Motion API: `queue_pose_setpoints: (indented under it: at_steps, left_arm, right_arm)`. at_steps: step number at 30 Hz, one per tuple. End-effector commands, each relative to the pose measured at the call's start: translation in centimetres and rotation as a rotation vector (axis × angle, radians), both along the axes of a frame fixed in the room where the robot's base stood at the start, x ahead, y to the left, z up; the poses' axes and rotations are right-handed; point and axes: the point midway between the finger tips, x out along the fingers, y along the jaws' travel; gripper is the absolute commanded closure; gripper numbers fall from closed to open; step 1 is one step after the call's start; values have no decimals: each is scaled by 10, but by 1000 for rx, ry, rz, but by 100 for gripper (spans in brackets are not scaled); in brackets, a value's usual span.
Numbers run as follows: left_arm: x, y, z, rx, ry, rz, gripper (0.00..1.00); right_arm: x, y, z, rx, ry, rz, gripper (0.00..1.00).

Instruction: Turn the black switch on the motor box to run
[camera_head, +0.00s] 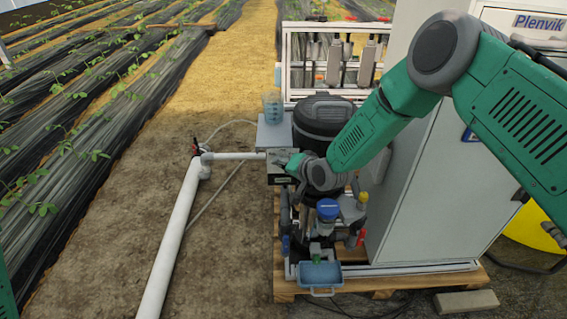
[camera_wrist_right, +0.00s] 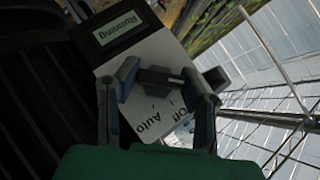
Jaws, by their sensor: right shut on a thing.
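The motor box (camera_head: 276,179) sits beside the black motor or pump housing, left of the cabinet in the head view. In the wrist view its pale panel (camera_wrist_right: 150,55) carries the printed words Off and Auto and a small display (camera_wrist_right: 118,28) reading Running. The black switch (camera_wrist_right: 158,78) has a white mark at its right end in the wrist view. My right gripper (camera_head: 294,166) is at the box, with its fingers (camera_wrist_right: 166,82) shut on the switch from both sides. Any run label is hidden or not readable. My left gripper is not in view.
A white pipe (camera_head: 180,230) with a red-handled valve runs left of the skid. A blue tray (camera_head: 320,275) and blue-capped filter (camera_head: 327,210) stand in front. The grey cabinet (camera_head: 425,150) closes off the right side. Bare soil lies to the left.

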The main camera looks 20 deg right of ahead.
Motion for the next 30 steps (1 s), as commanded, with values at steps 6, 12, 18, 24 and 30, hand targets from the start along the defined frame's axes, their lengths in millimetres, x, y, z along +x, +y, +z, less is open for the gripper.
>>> queue_pose_setpoints:
  at_steps: [6,12,18,24,30]
  left_arm:
    - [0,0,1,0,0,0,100]
    - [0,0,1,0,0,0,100]
    - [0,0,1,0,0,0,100]
    - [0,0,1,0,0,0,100]
    - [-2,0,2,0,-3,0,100]
  right_arm:
    - [-3,-1,-5,-14,14,2,93]
    - [-3,-1,-5,-13,14,1,93]
    - [-3,0,-4,-12,11,1,43]
    - [-2,0,-1,-11,7,1,43]
    - [-13,-5,7,-11,6,0,43]
